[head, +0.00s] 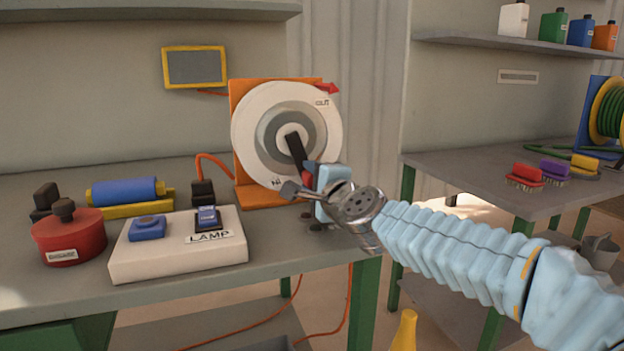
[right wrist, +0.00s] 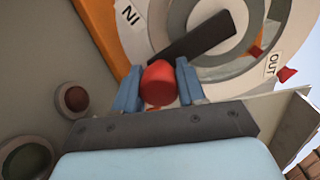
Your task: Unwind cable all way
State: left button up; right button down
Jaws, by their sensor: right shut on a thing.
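The cable reel (head: 252,118) is a white and grey disc on an orange stand (head: 262,196), with "OUT" at its upper right and "IN" at its lower left. A dark crank arm (head: 294,150) slants from the hub down to the right. My right gripper (head: 313,177) is at the crank's outer end. In the right wrist view, its blue fingers (right wrist: 158,86) are shut around a red knob (right wrist: 158,82), beside the black crank arm (right wrist: 198,42). An orange cable (head: 212,157) runs from the reel's left to a black plug. My left gripper is out of view.
A white box labelled LAMP (head: 178,258) with blue switches, a red round pot (head: 68,236) and a blue cylinder (head: 124,191) stand left on the bench. A yellow-framed panel (head: 195,67) hangs above. Another bench (head: 480,172) with brushes and a green reel is at right.

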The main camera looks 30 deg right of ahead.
jog(key=c, duration=0.9)
grip_release()
jog(key=shift+d, duration=0.1)
jog(key=shift+c, duration=0.2)
jog(key=s+a, duration=0.1)
jog(key=s, duration=0.3)
jog(key=s+a, duration=0.1)
jog(key=s, duration=0.4)
jog(key=s+p, duration=0.1)
jog(key=s, duration=0.3)
jog(key=shift+s+a+r, duration=0.25)
jog(key=shift+s+a, duration=0.05)
jog(key=shift+a, duration=0.1)
